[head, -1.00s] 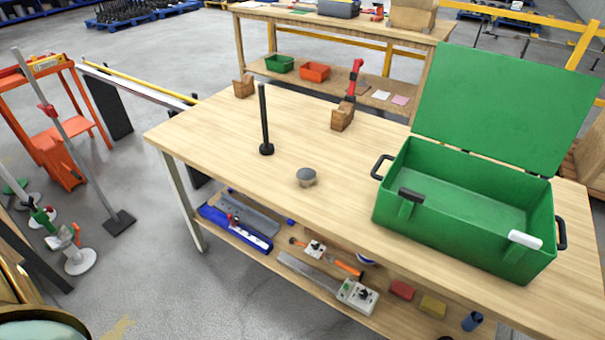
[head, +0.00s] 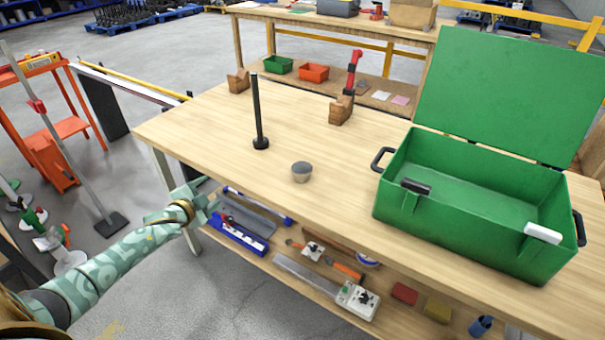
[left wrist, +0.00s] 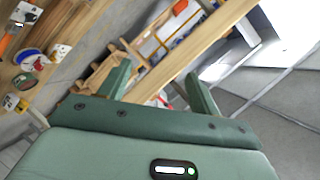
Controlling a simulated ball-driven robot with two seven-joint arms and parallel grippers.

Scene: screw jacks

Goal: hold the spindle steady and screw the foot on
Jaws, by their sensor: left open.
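The black spindle (head: 257,110) stands upright on its round base on the wooden table, left of the middle. A small grey round-topped piece (head: 301,171), perhaps the foot, sits on the table to its right and nearer me. My left gripper (head: 209,197) is at the table's front left edge, beside and apart from the tabletop, short of both pieces. In the left wrist view my left gripper (left wrist: 160,85) shows two spread green fingers with nothing between them. Neither the spindle nor the grey piece is clear in that view. My right gripper is not in view.
An open green case (head: 450,215) with a raised lid takes up the table's right side. Tools lie on the lower shelf (head: 290,262). The tabletop around the spindle is clear.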

